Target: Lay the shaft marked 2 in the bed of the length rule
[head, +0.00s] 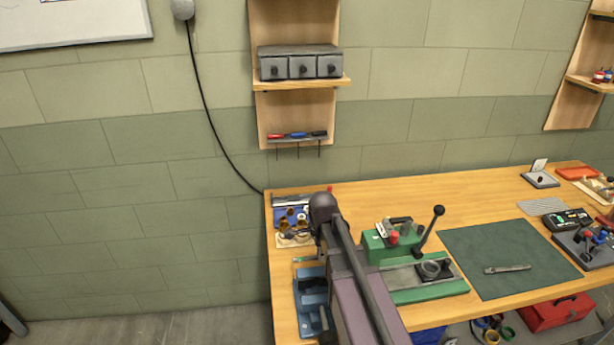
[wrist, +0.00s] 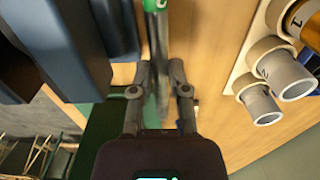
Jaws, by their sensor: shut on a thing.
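In the wrist view my gripper (wrist: 162,76) is shut on a slim grey metal shaft (wrist: 158,42). The shaft runs up the picture between the fingers and has a green band with a white mark near the top edge; the mark is cut off and I cannot read it as a 2. In the head view my arm hides the gripper. A long grey metal piece (head: 298,198) at the back left of the bench may be the length rule; its bed cannot be made out.
A blue vise (head: 310,300) stands at the bench's left edge; its dark blue blocks (wrist: 68,45) are close left of my gripper. A pale rack (head: 292,240) holds rings; numbered grey tubes (wrist: 290,75) show at right. A green fixture with a lever (head: 400,245) stands right of my arm.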

